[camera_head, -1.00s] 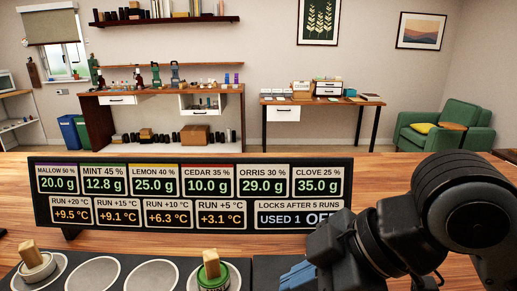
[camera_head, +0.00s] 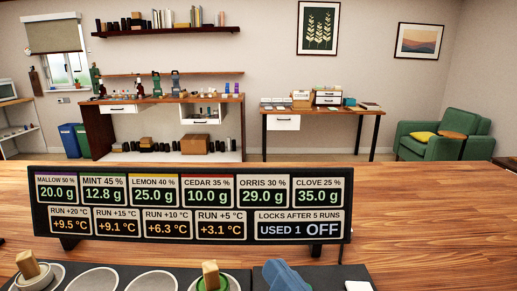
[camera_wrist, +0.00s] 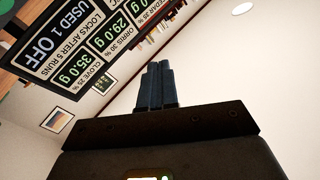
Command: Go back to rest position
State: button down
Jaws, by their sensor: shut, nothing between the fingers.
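My gripper (camera_head: 276,268) shows at the bottom of the head view as blue fingers just in front of the display board. In the wrist view its blue fingers (camera_wrist: 156,85) are together with nothing between them, pointing up past the board towards a bare pale surface. The rest of my arm is out of the head view. The black display board (camera_head: 195,208) stands on the wooden table; its labels read from MALLOW 50 % to CLOVE 25 %, and "USED 1 OFF". The board also shows tilted in the wrist view (camera_wrist: 80,40).
A dark tray with round grey wells (camera_head: 94,281) lies along the front edge. A wooden-topped piece (camera_head: 28,266) stands at left and a green one with a wooden top (camera_head: 211,276) near the middle. A small white piece (camera_head: 358,286) lies at right. The table right of the board is clear.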

jog(key=s+d+f+m+h, duration=0.5)
jog(key=s+d+f+h, duration=0.4)
jog(key=s+f, duration=0.4)
jog(key=s+d+n, duration=0.2)
jog(key=s+d, duration=0.2)
jog(key=s, duration=0.4)
jog(key=s+d+n+g, duration=0.1)
jog(key=s+d+n, duration=0.1)
jog(key=s+d, duration=0.3)
jog(key=s, duration=0.4)
jog(key=shift+d+f, duration=0.15)
jog(key=shift+d, duration=0.1)
